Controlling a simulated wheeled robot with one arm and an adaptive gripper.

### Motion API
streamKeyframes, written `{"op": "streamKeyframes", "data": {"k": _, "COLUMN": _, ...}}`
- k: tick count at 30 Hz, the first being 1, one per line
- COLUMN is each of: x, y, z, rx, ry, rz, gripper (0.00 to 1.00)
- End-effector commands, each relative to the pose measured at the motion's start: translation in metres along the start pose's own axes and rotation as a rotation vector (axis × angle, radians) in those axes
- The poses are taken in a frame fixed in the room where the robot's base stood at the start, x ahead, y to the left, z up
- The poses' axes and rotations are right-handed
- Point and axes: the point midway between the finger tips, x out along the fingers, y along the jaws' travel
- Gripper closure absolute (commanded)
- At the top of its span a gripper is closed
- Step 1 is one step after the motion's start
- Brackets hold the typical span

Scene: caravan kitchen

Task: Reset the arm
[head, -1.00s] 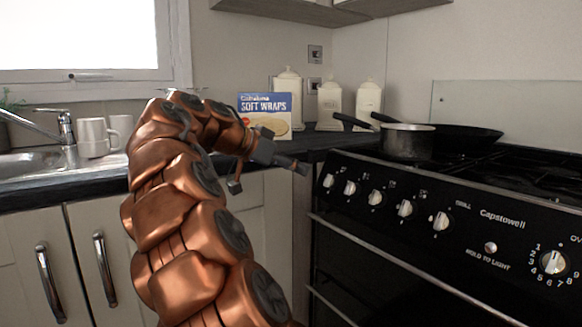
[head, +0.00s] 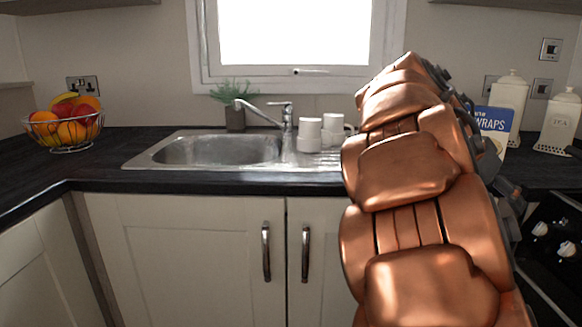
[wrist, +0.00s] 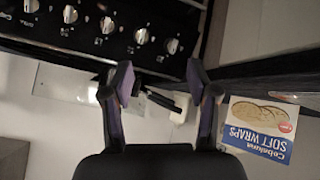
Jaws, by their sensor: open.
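My copper arm (head: 415,190) is raised and bent at the right of the head view. My gripper (wrist: 157,80) shows in the wrist view with its two dark fingers spread apart and nothing held between them. In the head view the arm hides most of the gripper. The wrist view looks upside down towards the cooker front (wrist: 110,35) and a blue and white soft wraps box (wrist: 258,130), which is right of the fingers. The box also shows partly behind my arm in the head view (head: 494,120).
A sink (head: 215,150) with a tap (head: 288,115) is set in the dark worktop (head: 230,183). White mugs (head: 310,130) stand beside it, and a fruit bowl (head: 68,135) is at the left. White canisters (head: 560,125) and the cooker (head: 555,240) are at the right. Cupboard doors (head: 195,250) are below.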

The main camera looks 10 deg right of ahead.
Motion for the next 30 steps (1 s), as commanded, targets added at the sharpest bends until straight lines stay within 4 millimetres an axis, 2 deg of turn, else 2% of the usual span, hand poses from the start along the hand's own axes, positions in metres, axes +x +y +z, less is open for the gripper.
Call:
{"op": "streamKeyframes", "data": {"k": 1, "x": -0.016, "y": 0.008, "z": -0.003, "rx": -0.038, "ry": -0.027, "rz": -0.016, "gripper": 0.41}}
{"op": "streamKeyframes", "data": {"k": 11, "x": -0.062, "y": 0.031, "z": 0.038, "rx": -0.325, "ry": -0.188, "rz": -0.144, "gripper": 0.41}}
{"op": "streamKeyframes", "data": {"k": 23, "x": -0.126, "y": 0.068, "z": 0.106, "rx": -0.718, "ry": -0.359, "rz": -0.339, "gripper": 0.41}}
{"op": "streamKeyframes", "data": {"k": 30, "x": -0.167, "y": 0.102, "z": 0.151, "rx": -0.979, "ry": -0.446, "rz": -0.465, "gripper": 0.41}}
